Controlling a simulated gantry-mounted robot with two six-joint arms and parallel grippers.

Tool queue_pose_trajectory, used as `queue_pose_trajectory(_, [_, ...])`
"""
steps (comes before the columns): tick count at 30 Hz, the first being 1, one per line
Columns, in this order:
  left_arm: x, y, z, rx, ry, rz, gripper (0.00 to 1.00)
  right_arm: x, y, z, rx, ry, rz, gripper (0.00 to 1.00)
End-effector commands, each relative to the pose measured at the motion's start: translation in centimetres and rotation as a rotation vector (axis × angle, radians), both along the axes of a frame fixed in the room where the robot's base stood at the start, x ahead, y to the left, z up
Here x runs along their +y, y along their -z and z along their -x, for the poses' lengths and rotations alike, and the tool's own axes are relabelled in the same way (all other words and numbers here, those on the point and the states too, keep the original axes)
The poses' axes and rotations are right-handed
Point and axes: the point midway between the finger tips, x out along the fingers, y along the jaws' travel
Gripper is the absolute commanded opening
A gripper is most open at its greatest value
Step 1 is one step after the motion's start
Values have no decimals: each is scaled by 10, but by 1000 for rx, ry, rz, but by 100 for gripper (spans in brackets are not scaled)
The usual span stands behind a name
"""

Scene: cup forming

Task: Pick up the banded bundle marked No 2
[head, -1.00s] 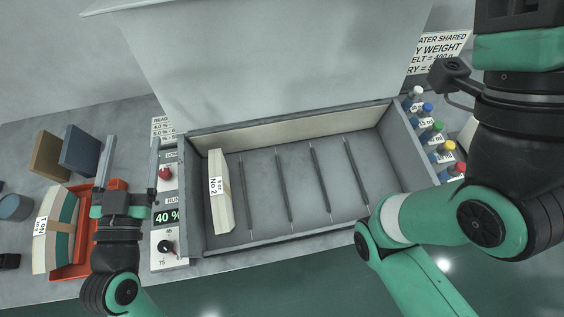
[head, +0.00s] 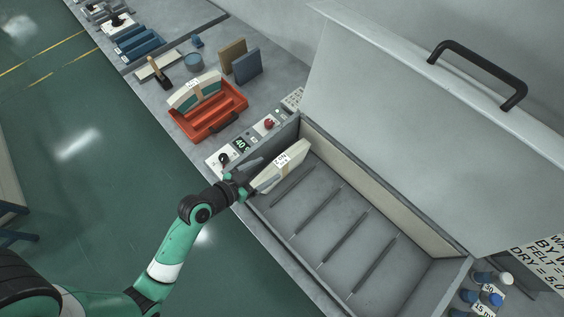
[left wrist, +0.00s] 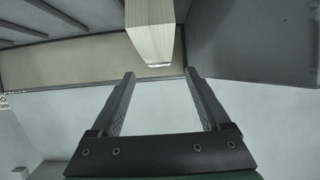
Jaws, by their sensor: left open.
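The No 2 bundle (head: 283,170) is a cream block with a white label band. It stands on edge in the open grey box, near the end wall by the control panel. My left gripper (head: 256,175) is open just beside the bundle's near end in the head view. In the left wrist view the bundle's pale end (left wrist: 151,35) lies just beyond the two parted fingertips (left wrist: 159,74), roughly in line with the gap. I cannot tell whether a finger touches it. My right gripper is out of view.
Thin dark rods (head: 318,209) divide the box floor, which is otherwise empty. The box's raised lid (head: 410,110) stands behind. A control panel (head: 262,129) lies beside the box. An orange tray (head: 235,98) holds another banded bundle (head: 190,95). Small bottles (head: 489,298) stand at lower right.

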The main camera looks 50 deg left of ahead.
Motion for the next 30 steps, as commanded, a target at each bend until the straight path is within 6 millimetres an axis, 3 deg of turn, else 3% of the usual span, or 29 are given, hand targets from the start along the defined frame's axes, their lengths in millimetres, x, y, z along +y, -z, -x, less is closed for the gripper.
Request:
queue_pose_trajectory(3, [0,9,-18,-1,3,-1,80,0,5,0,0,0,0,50])
queue_pose_trajectory(11, [0,14,-29,-1,1,0,80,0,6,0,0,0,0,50])
queue_pose_trajectory(19, [0,33,-67,-1,1,0,80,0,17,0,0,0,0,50])
queue_pose_trajectory(26, [0,33,-70,-1,0,0,80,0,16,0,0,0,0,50])
queue_pose_trajectory(27, [0,33,-70,-1,0,0,78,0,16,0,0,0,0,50])
queue_pose_trajectory(30, [0,33,-70,-1,0,0,60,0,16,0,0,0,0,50])
